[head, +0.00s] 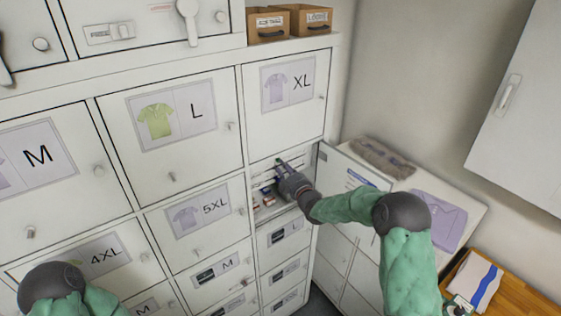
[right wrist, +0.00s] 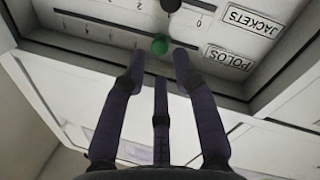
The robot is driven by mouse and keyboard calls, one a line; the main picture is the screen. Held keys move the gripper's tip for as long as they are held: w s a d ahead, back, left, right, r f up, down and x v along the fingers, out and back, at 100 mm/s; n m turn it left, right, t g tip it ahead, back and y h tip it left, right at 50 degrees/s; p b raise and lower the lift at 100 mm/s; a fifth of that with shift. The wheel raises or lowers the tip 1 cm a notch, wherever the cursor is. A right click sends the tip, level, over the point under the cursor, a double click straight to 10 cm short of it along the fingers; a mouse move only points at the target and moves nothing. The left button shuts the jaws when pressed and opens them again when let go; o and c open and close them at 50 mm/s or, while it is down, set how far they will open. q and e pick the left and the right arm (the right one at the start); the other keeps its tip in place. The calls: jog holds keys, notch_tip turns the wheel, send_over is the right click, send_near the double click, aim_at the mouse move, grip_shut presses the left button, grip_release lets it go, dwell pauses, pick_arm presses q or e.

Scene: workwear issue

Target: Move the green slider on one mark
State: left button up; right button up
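The green slider (right wrist: 160,46) is a round knob on a scale strip labelled POLOS, seen upside down in the right wrist view. My right gripper (right wrist: 160,62) is open, with its fingertips on either side of the green slider and close to it. I cannot tell whether they touch it. In the head view my right gripper (head: 281,166) reaches into an open compartment below the XL door, and the slider is hard to make out there. The exact mark at the slider is too small to read. My left gripper is out of view.
A black knob (right wrist: 171,4) sits on the neighbouring scale labelled JACKETS. The XL locker door (head: 290,95) is above the compartment, and an open door (head: 350,170) stands to its right. Small items (head: 268,200) lie in the compartment. A folded purple garment (head: 440,215) lies at right.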

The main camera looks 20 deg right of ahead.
aim_at(277, 159)
jog(key=shift+w+a+p, duration=0.15)
jog(key=shift+w+p, duration=0.1)
jog(key=shift+w, duration=0.65)
jog(key=shift+w+a+p, duration=0.15)
jog(key=shift+w+p, duration=0.1)
jog(key=shift+w, duration=0.6)
jog(key=shift+c, duration=0.3)
grip_shut()
